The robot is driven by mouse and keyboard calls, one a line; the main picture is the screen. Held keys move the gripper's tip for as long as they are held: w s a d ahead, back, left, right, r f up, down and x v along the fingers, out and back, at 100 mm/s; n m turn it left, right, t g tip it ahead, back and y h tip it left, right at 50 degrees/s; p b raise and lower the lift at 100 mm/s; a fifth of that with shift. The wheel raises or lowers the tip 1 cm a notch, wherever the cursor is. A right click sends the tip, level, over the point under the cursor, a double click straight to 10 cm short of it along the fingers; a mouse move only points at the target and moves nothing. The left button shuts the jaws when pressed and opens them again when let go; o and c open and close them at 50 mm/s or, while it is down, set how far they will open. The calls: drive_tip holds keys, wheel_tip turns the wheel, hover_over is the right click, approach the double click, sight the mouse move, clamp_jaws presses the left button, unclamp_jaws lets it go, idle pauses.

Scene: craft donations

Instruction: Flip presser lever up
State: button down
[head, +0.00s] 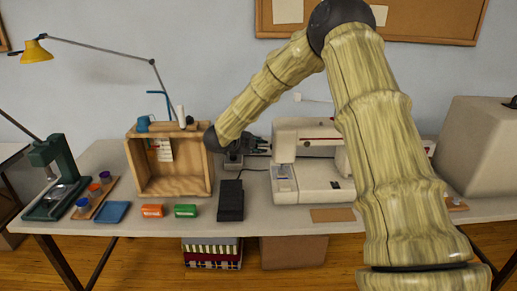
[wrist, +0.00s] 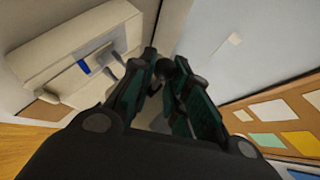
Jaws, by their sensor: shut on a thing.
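The white sewing machine (head: 315,135) stands on the table, and its head end shows at the upper left of the wrist view (wrist: 75,50). My gripper (head: 268,146) is at the left side of the machine's head, level with its upper part. In the wrist view my gripper's dark green fingers (wrist: 165,75) close together around a small dark rounded piece, which appears to be the presser lever (wrist: 162,68). Most of the lever is hidden by the fingers, and its angle cannot be told.
An open wooden crate (head: 140,178) stands left of my gripper. A black foot pedal (head: 231,200) and orange and green boxes (head: 186,211) lie in front. A beige machine cover (head: 475,150) stands at right. My arm hides part of the machine.

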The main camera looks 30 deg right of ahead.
drive_tip(key=shift+s+d+r+m+t+y+p, duration=0.15)
drive_tip(key=shift+r+m+t+y+p, duration=0.3)
drive_tip(key=shift+y, duration=0.4)
drive_tip(key=shift+d+r+m+t+y+p, duration=0.15)
drive_tip(key=shift+r+m+t+y, duration=0.1)
drive_tip(key=shift+r+m+y, duration=0.45)
drive_tip(key=shift+n+y, duration=0.25)
drive_tip(key=shift+y, duration=0.1)
drive_tip(key=c, duration=1.5)
unclamp_jaws()
drive_tip(key=shift+f, duration=0.1)
drive_tip(key=v, duration=1.2)
drive_tip(key=shift+f, duration=0.1)
